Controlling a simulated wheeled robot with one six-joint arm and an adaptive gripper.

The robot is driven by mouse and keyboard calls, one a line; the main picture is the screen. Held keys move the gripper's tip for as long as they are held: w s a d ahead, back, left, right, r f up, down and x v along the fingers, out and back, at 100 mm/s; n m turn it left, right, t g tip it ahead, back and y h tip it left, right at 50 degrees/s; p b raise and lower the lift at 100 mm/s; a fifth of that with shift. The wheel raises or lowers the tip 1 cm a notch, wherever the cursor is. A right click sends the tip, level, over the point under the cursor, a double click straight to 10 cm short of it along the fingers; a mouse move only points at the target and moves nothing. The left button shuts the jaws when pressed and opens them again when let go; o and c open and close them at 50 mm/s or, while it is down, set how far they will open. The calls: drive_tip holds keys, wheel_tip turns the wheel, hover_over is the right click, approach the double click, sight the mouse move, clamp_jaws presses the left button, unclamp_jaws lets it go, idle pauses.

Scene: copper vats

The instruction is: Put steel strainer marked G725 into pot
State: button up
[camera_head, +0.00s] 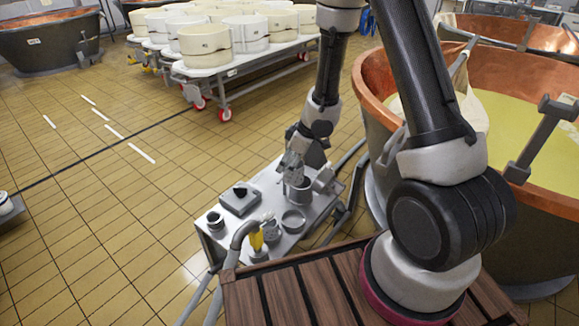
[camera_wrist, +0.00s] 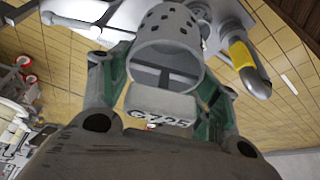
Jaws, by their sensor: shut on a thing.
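A grey metal pot (camera_head: 299,191) stands on the table just below. I cannot tell the exact gap between strainer and pot.
A large copper vat (camera_head: 372,95) stands close on the right. Floor on the left is free.

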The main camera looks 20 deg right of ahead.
drive_tip(key=shift+r, duration=3.3)
drive_tip(key=shift+s+f, duration=0.1)
